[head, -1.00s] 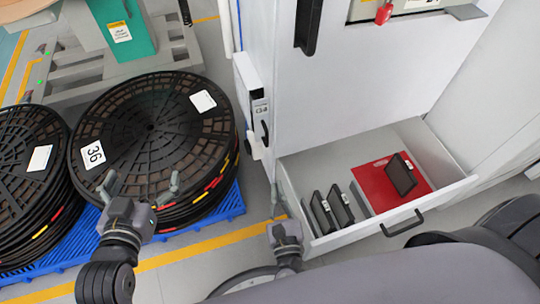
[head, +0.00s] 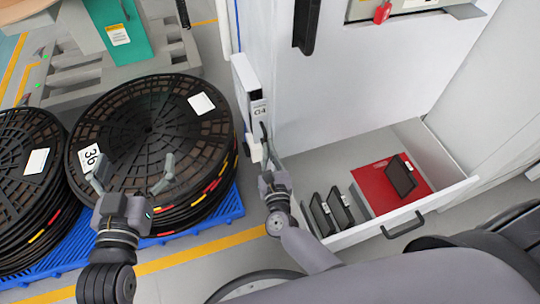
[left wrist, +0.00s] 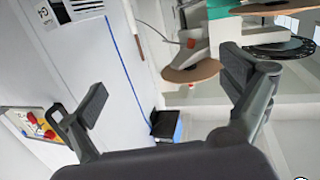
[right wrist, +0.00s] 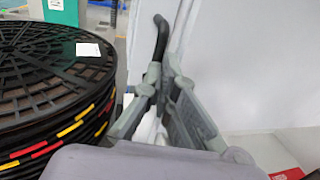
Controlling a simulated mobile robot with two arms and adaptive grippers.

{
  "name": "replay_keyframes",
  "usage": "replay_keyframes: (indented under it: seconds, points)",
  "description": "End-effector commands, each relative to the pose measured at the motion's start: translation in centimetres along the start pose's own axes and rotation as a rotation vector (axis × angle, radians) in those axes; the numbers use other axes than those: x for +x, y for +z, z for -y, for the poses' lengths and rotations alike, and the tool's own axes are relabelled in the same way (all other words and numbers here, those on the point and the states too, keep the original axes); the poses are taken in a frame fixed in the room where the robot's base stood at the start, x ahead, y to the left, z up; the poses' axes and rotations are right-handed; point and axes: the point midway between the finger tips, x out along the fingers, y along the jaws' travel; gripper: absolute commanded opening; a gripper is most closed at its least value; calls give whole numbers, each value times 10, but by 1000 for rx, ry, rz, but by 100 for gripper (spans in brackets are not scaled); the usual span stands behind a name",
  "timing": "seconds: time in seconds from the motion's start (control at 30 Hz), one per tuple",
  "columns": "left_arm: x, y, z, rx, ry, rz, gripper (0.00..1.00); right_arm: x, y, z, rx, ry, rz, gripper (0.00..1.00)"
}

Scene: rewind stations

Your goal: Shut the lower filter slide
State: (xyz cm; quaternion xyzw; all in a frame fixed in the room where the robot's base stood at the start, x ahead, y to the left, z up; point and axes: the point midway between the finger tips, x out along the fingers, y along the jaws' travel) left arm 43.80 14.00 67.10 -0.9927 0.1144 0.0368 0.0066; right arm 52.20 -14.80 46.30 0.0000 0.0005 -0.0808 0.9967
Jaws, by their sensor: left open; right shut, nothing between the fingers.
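My right gripper (head: 268,162) is shut and empty, just below the handle. In the right wrist view the black handle (right wrist: 160,38) rises right beyond the shut fingertips (right wrist: 158,76); whether they touch cannot be told. My left gripper (head: 134,174) is open and empty above the large reel; it also shows open in the left wrist view (left wrist: 165,82).
An open drawer (head: 370,226) at the cabinet's foot holds dark framed pieces and a red sheet. Stacked black reels (head: 150,140) stand on a blue pallet (head: 225,206) to the left. A narrow floor strip separates pallet and cabinet.

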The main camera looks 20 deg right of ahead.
Motion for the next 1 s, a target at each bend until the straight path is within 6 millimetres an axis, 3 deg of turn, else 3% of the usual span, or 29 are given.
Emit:
replay_keyframes:
  seconds: [0.3, 0.7, 1.0]
  points:
    - [0, -1, 0, 0, 1, -14, 97, 3, 0, -1, 0, -1, 1, 0]
    - [-6, -64, -9, -9, 20, -365, 97, 44, -1, -8, 1, -1, 2, 0]
    - [-8, -71, -10, -10, 22, -397, 97, 49, 2, -8, 0, -2, 3, 0]
